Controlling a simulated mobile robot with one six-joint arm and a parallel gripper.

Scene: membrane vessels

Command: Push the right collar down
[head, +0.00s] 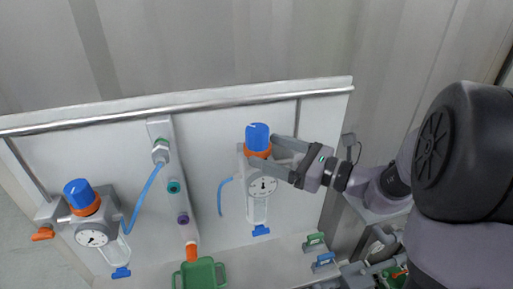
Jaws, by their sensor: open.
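The right regulator has a blue knob (257,134) on top. Its orange collar (257,151) sits directly below the knob, partly hidden by my gripper. My gripper (262,151) reaches in from the right with its jaws open, one finger behind the collar and one in front. I cannot tell whether either finger touches it. The dial gauge (262,186) and clear bowl (257,211) are below the fingers.
A left regulator (85,211) has its own blue knob and orange collar. A blue hose (140,203) runs near a strip of coloured ports. A metal rail (180,106) crosses above. A green container (199,274) and small green and blue handles (315,240) are lower down.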

